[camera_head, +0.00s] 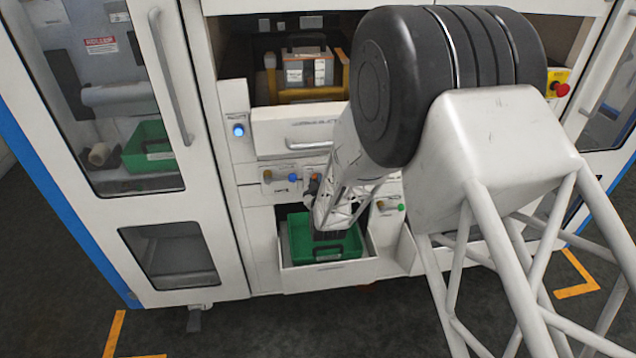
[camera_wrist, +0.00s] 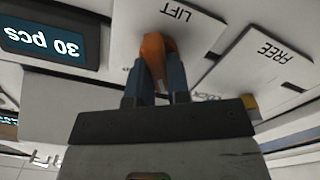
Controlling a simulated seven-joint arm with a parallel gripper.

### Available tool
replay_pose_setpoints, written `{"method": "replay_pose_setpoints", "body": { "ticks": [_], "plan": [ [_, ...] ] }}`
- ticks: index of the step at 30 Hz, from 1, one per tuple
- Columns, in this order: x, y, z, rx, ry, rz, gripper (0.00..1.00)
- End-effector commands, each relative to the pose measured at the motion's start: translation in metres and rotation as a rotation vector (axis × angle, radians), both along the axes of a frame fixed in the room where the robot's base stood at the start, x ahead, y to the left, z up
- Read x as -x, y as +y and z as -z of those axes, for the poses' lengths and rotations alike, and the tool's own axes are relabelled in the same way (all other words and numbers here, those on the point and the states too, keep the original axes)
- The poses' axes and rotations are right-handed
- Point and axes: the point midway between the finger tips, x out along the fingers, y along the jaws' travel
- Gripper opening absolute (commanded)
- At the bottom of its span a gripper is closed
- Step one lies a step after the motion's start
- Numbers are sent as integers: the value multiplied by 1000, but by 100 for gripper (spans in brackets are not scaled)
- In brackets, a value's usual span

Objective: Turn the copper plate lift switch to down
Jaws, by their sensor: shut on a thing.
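The copper plate lift switch (camera_wrist: 153,46) is an orange-brown knob on a white plate (camera_wrist: 200,22) marked LIFT, which appears upside down in the wrist view. My gripper (camera_wrist: 155,78) has its two dark fingers shut on the knob, one on each side. The knob's tip shows beyond the fingertips. Its up or down setting cannot be read.
A FREE plate (camera_wrist: 262,58) with a yellow knob (camera_wrist: 250,102) is beside it. A "30 pcs" display (camera_wrist: 45,42) is on the other side. An open drawer with a green bin (camera_head: 325,246) lies below my arm. Blue (camera_head: 292,177) and orange (camera_head: 267,175) knobs are to the left.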

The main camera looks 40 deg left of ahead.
Motion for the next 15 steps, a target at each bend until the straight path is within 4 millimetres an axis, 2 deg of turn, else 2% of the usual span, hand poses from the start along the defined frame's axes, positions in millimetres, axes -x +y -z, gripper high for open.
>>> {"method": "replay_pose_setpoints", "body": {
  "ticks": [8,9,13,15],
  "plan": [
    [0,0,-1,-1,-1,-1,0],
    [0,0,-1,-1,-1,-1,23],
    [0,0,-1,-1,-1,-1,43],
    [0,0,-1,-1,-1,-1,43]
  ]
}}
